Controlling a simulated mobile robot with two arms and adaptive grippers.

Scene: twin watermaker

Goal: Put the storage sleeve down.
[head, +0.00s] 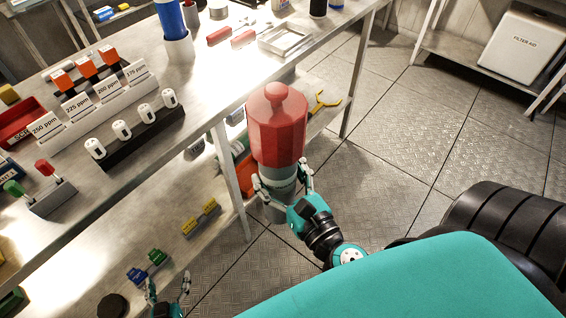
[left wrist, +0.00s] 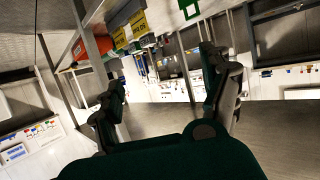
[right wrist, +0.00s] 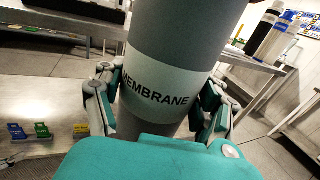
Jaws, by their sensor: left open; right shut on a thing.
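The storage sleeve, a grey cylinder (head: 278,187) with a large red faceted cap (head: 277,130), stands roughly upright in my right gripper (head: 283,183). In the right wrist view the sleeve (right wrist: 185,45) carries a white band reading MEMBRANE, and my right gripper (right wrist: 160,85) is shut around it with a finger on each side. The sleeve is in front of the bench edge, and its lower end is partly hidden by the gripper. My left gripper (head: 168,285) is low at the bottom edge of the head view, open and empty. It also shows open in the left wrist view (left wrist: 163,75).

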